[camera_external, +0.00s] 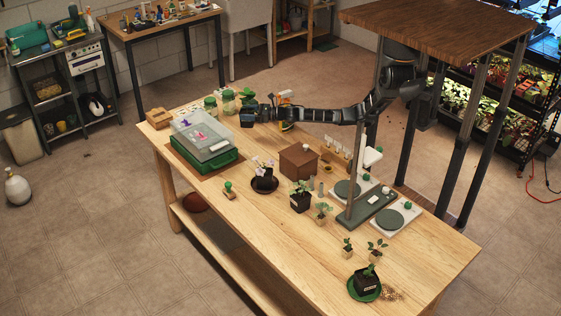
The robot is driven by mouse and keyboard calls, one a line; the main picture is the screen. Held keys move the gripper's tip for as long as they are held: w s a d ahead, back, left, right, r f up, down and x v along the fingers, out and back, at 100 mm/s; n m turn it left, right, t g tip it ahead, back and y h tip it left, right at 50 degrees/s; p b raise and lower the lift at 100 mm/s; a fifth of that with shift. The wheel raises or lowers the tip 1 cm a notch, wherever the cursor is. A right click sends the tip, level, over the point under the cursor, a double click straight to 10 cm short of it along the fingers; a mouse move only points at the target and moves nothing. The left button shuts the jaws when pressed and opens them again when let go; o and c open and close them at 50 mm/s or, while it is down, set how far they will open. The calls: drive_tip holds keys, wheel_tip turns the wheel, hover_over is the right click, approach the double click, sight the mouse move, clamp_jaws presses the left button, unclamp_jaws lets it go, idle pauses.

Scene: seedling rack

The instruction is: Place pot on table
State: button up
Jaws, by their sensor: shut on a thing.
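My gripper (260,112) is at the far side of the wooden table (215,228), at the end of my black arm that reaches in from the right. It is shut on a small dark pot (247,121), with green leaves just above it. The fingers are small and dark here, and I cannot tell whether the pot touches the tabletop. Other black pots stand on the table: one with pale purple flowers on a dark saucer (265,182), one with a label (300,202), and one on a green saucer (366,282) at the near right.
A green crate with a clear lid (207,155) stands at the left, with green-lidded jars (229,103) behind it. A brown box (298,161), a stand with a tall post (365,208), round-plate scales (390,220) and small seedlings (347,249) crowd the right.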

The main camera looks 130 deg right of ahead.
drive_tip(key=f, duration=0.2)
drive_tip(key=s+d+f, duration=0.1)
drive_tip(key=f, duration=0.1)
drive_tip(key=shift+d, duration=0.1)
drive_tip(key=shift+f+b, duration=0.3)
drive_tip(key=shift+f, duration=1.85)
drive_tip(key=o, duration=1.1)
drive_tip(key=shift+f, duration=0.1)
drive_tip(key=shift+o, duration=0.2)
drive_tip(key=shift+s, duration=0.1)
drive_tip(key=shift+v, duration=1.4)
wheel_tip(320, 180, up, 7)
drive_tip(key=shift+r+p, duration=0.1)
drive_tip(key=shift+p, duration=0.3)
